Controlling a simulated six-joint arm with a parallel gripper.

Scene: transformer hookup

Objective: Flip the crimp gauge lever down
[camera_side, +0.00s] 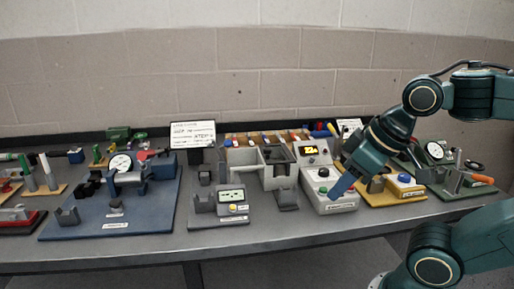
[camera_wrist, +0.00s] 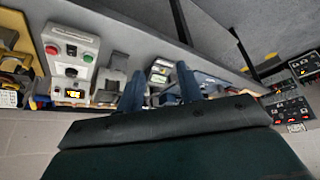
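Two stations carry round dial gauges, and I cannot tell from labels which is the crimp gauge. One dial (camera_side: 121,163) stands on a blue base plate (camera_side: 75,222) at the left, with a red part (camera_side: 143,155) beside it. The other dial (camera_side: 435,150) stands on a dark green base at the right, with an orange handle (camera_side: 482,179) near it. No lever's position is clear. My gripper (camera_side: 343,186) hangs over the grey button box (camera_side: 333,205), well right of the blue plate. In the wrist view its two blue fingers (camera_wrist: 160,88) are apart, with nothing held between them.
The button box also shows in the wrist view (camera_wrist: 72,48), with red and green buttons and a lit display. Grey fixtures (camera_side: 280,172) and a small screen unit (camera_side: 232,199) stand left of it. A yellow-based station (camera_side: 398,192) is close on the right. The table's front strip is clear.

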